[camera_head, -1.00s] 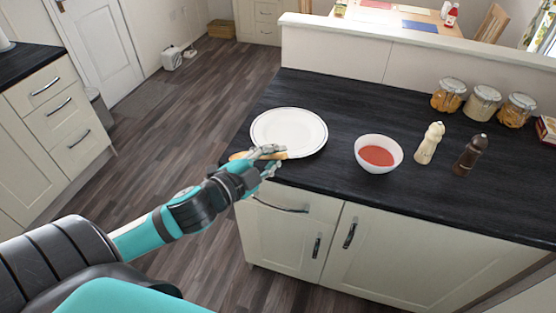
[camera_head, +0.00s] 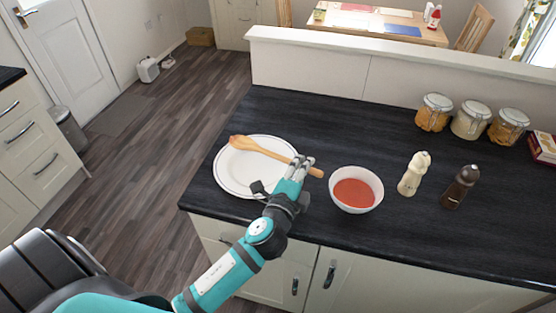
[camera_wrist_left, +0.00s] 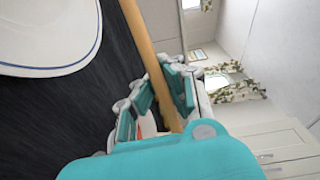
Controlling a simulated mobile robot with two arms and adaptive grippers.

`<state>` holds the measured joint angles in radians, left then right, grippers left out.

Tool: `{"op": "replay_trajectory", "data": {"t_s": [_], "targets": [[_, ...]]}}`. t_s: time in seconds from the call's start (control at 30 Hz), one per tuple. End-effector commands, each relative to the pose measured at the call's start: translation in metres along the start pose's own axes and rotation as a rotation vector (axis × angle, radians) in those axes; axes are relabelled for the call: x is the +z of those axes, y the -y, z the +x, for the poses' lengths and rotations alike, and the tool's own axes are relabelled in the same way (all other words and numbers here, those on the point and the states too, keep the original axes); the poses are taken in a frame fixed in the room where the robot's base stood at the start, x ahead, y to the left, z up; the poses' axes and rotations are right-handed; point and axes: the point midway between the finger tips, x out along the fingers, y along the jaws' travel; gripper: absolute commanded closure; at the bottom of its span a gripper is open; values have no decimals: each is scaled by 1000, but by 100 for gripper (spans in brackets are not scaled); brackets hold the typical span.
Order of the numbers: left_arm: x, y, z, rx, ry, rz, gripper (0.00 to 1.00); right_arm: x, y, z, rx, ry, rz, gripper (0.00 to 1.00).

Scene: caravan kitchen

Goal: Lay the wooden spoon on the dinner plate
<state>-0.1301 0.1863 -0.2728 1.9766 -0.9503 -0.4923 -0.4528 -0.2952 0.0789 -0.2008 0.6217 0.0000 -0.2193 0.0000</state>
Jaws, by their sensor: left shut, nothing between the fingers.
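The wooden spoon (camera_head: 262,151) spans the white dinner plate (camera_head: 229,183), its bowl at the plate's far left rim and its handle end past the right rim. I cannot tell whether it touches the plate. My left gripper (camera_head: 301,168) is shut at the handle near the plate's right edge. In the left wrist view, the handle (camera_wrist_left: 142,40) runs down to the left gripper's fingers (camera_wrist_left: 160,95); I cannot make out a firm grip on it. The plate's rim (camera_wrist_left: 60,69) shows at upper left there. My right gripper is not in view.
A white bowl of red soup (camera_head: 355,189) stands just right of my left gripper. A cream mill (camera_head: 413,174) and a dark mill (camera_head: 460,187) stand further right, with several jars (camera_head: 470,120) behind. The dark counter behind the plate is clear.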

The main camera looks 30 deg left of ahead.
Motion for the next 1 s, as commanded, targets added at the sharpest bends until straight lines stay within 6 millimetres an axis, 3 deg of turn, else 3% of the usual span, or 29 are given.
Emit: {"op": "replay_trajectory", "data": {"t_s": [0.2, 0.57, 1.0], "targets": [[-18, -1, 4, -7, 3, 31, 100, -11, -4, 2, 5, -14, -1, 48], [-16, -20, 4, -7, 3, 32, 100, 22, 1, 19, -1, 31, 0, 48], [-13, -56, 4, -7, 2, 29, 100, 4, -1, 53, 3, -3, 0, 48]]}}
